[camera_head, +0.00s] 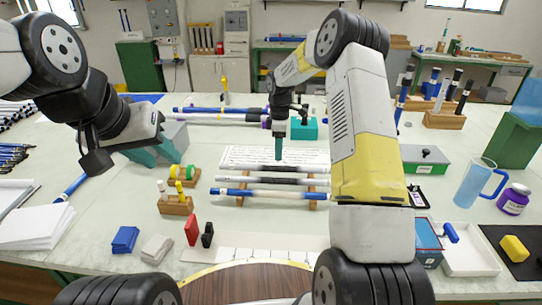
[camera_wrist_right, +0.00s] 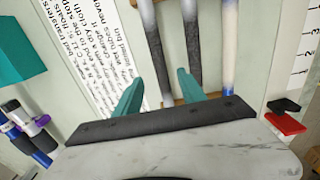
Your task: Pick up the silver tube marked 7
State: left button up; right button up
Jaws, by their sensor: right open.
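Several rods lie across a low wooden rack (camera_head: 312,204) mid-table. Two are silver-grey with dark middles: the far rod (camera_head: 280,169) and the middle rod (camera_head: 268,181). The nearest rod (camera_head: 275,194) is white with blue bands. In the right wrist view they show as the first rod (camera_wrist_right: 155,45), second rod (camera_wrist_right: 192,50) and blue-ended rod (camera_wrist_right: 229,50). No number 7 is readable.
A printed sheet (camera_head: 240,155) lies behind the rack. A small wooden block with pegs (camera_head: 175,207), a red piece (camera_head: 192,230) and a blue block (camera_head: 125,239) lie front left. A green box (camera_head: 424,158) and a blue mug (camera_head: 474,185) stand right.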

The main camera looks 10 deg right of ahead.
aim_at(278, 169)
notch_tip(278, 169, down, 7)
jog(key=shift+f, duration=0.15)
grip_shut()
dwell(0.4)
